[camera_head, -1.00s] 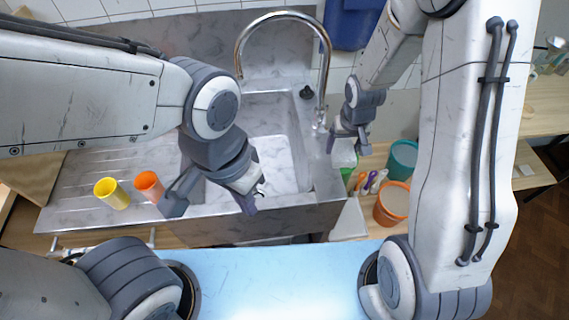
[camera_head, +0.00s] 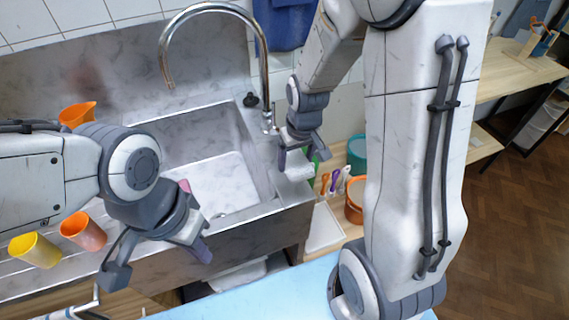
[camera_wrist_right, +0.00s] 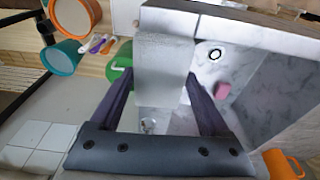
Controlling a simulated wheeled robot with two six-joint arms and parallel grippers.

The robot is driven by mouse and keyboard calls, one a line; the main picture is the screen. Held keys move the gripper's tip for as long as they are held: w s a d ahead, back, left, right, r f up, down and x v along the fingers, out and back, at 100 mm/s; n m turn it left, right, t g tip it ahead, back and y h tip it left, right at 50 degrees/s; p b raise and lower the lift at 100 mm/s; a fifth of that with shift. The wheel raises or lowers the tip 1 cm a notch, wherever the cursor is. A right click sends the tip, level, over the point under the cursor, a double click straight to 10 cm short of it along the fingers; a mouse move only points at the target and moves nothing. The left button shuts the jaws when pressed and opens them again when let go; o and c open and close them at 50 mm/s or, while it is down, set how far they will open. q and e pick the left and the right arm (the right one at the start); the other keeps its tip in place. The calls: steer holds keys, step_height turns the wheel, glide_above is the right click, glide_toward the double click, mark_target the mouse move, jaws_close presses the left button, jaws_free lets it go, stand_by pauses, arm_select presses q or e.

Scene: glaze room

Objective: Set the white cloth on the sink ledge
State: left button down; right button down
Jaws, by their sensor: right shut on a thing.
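The white cloth (camera_head: 297,172) hangs in my right gripper (camera_head: 302,160), at the right end of the sink. In the right wrist view the cloth (camera_wrist_right: 160,65) is a pale, flat-looking panel between the two fingers of my right gripper (camera_wrist_right: 160,88). The sink ledge (camera_head: 262,165) is the rim right of the basin, close beside the cloth; I cannot tell if they touch. My left gripper (camera_head: 158,264) is open and empty before the sink's front wall.
Orange cups (camera_head: 83,232) and a yellow cup (camera_head: 36,250) stand on the drainboard at left. A pink item (camera_wrist_right: 222,90) lies in the basin. A tall faucet (camera_head: 264,75) rises behind the ledge. Teal (camera_head: 357,155) and orange (camera_head: 353,200) buckets and several coloured tools (camera_head: 335,182) stand right.

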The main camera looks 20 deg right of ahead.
steer(key=w+f, duration=0.1)
steer(key=w, duration=0.1)
steer(key=w+f, duration=0.1)
steer(key=w, duration=0.1)
steer(key=w+a+f+p, duration=0.1)
steer(key=w, duration=0.1)
steer(key=shift+f, duration=0.35)
step_height(320, 180, down, 3)
steer(key=shift+f+p, duration=0.15)
steer(key=shift+p, duration=0.15)
steer(key=shift+f, duration=0.3)
